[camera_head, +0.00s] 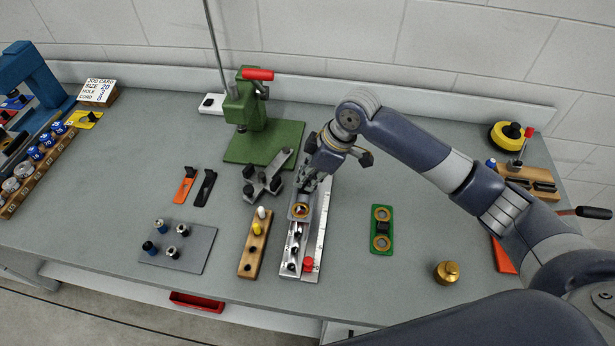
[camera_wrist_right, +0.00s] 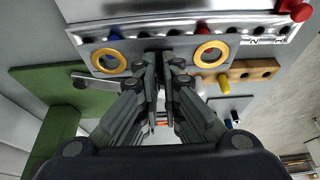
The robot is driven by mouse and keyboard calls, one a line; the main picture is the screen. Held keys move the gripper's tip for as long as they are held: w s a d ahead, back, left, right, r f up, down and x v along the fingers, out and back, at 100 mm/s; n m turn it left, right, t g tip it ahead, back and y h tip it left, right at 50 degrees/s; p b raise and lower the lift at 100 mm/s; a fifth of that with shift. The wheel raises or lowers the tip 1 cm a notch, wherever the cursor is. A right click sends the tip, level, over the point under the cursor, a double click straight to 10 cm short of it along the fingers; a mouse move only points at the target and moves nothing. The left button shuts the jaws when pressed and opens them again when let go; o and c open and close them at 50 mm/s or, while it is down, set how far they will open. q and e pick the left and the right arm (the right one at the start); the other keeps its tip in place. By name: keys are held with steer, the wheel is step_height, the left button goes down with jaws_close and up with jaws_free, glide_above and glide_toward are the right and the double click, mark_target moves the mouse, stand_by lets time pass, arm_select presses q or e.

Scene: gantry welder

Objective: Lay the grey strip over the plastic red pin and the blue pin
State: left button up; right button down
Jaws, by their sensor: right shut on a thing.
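The grey strip (camera_wrist_right: 131,50) has a brass ring near each end. My right gripper (camera_wrist_right: 160,68) is shut on it at its middle, between the rings. In the head view, my right gripper (camera_head: 308,186) is over the metal rail (camera_head: 289,263), with one strip end (camera_head: 293,214) showing. In the wrist view, the blue pin (camera_wrist_right: 115,35) and red pin (camera_wrist_right: 203,27) peek out beyond the strip's edge, one near each ring; the rest of them is hidden. I cannot tell how high the strip is above them. My left gripper is not in view.
A red knob (camera_head: 308,264) stands at the rail's near end. A wooden block with pegs (camera_head: 247,261) is left of the rail. A green strip with two rings (camera_head: 382,212) lies to the right. A green press (camera_head: 245,110) stands behind.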

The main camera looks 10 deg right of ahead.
steer(key=shift+f+b, duration=0.65)
steer(key=shift+f, duration=1.45)
steer(key=c, duration=1.7)
jaws_free()
steer(key=shift+r, duration=0.15)
steer(key=v, duration=1.1)
steer(key=shift+d+r, duration=0.3)
